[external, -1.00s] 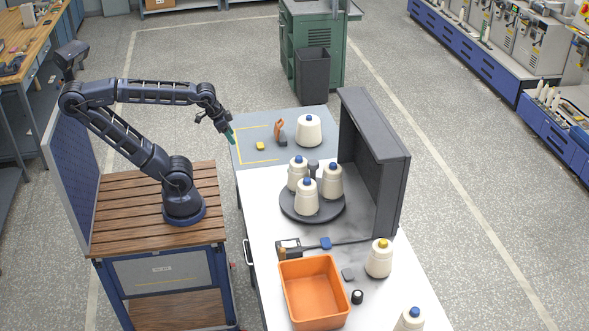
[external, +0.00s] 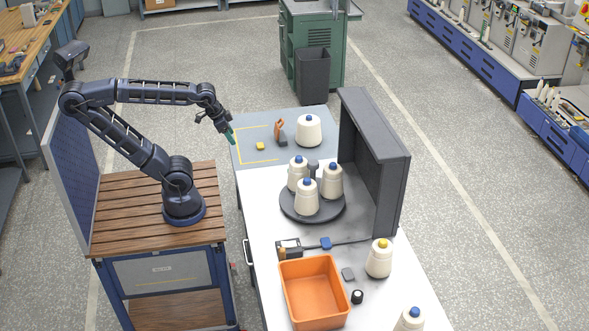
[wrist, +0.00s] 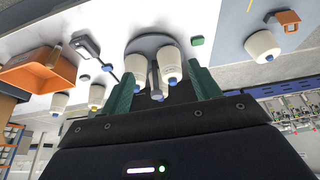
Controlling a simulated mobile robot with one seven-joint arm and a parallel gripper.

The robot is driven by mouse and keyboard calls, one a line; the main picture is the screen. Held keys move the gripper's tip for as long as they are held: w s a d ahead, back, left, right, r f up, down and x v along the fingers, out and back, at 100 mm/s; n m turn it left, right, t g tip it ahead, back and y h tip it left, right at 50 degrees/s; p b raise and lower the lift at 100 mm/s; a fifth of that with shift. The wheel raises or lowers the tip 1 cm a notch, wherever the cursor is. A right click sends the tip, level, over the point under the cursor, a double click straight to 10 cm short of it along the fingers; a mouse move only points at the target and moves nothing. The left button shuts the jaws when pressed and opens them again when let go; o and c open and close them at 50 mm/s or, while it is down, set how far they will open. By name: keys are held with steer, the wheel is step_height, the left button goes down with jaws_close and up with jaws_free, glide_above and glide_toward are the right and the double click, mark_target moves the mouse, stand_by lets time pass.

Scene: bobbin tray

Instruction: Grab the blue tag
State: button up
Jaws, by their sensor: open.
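The blue tag (external: 325,243) lies flat on the white table, beside a dark device (external: 289,249) and along a dark cable. In the wrist view a small dark-blue piece by the cable (wrist: 106,67) looks like the same tag, though it is small there. My gripper (external: 231,135), with green fingers, hangs above the table's far left edge, well away from the tag. In the wrist view my gripper (wrist: 163,92) has its fingers wide apart, with nothing between them but the distant bobbins.
A round dark tray (external: 312,213) with several bobbins stands between my gripper and the tag. An orange bin (external: 313,290), a grey tag (external: 348,274) and a yellow-topped bobbin (external: 379,259) are near the tag. A tall dark panel (external: 375,160) stands along the right. A green piece (wrist: 197,40) shows in the wrist view.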

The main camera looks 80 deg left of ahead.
step_height(320, 180, up, 6)
steer(key=f, duration=0.1)
steer(key=m+g+h, duration=0.5)
steer(key=m, duration=1.3)
glide_above(326, 242)
steer(key=a, duration=0.3)
steer(key=f, duration=3.2)
steer(key=shift+w+a+f, duration=0.15)
steer(key=shift+w+f, duration=0.05)
steer(key=shift+f, duration=0.2)
steer(key=shift+a+x, duration=0.2)
steer(key=shift+x, duration=3.15)
steer(key=shift+s, duration=0.1)
steer(key=c, duration=1.1)
